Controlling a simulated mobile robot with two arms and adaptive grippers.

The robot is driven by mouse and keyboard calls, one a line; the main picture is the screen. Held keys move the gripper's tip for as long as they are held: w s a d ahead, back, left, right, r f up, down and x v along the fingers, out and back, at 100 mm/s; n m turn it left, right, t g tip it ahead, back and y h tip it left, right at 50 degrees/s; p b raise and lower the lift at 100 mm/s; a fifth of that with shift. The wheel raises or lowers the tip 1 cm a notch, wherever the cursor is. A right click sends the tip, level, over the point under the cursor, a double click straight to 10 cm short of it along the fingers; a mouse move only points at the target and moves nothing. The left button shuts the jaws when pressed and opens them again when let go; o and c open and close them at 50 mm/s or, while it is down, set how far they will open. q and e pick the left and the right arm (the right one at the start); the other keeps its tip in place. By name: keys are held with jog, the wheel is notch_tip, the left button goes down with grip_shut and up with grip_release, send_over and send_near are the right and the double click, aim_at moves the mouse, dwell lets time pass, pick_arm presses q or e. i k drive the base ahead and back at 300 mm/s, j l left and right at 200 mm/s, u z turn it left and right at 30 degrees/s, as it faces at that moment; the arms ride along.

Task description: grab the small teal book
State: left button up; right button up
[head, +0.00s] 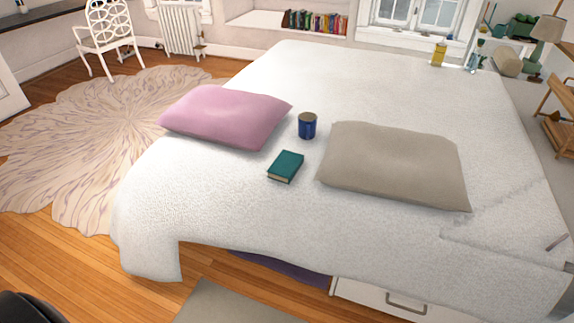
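The small teal book (286,166) lies flat on the white bedspread, near the front part of the bed (230,220). It sits between a pink pillow on its left and a beige pillow on its right, with a blue mug just behind it. Its page edges face the front left. Nothing covers it. Neither of my grippers shows in the head view.
Close to the book are the pink pillow (226,115), the beige pillow (393,164) and the blue mug (307,126). A drawer (400,301) shows under the bed's front right. Wooden floor and a round rug (95,135) lie to the left.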

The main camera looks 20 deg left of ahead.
aim_at(285, 166)
jog(key=j+z, duration=0.1)
jog(key=z, duration=0.45)
jog(key=j+z, duration=0.3)
jog(key=j, duration=0.15)
jog(key=k+j+z, duration=0.15)
jog(key=j+z, duration=0.15)
jog(key=j, duration=0.15)
jog(key=k+j+z, duration=0.1)
jog(key=j+z, duration=0.2)
jog(key=j, duration=0.15)
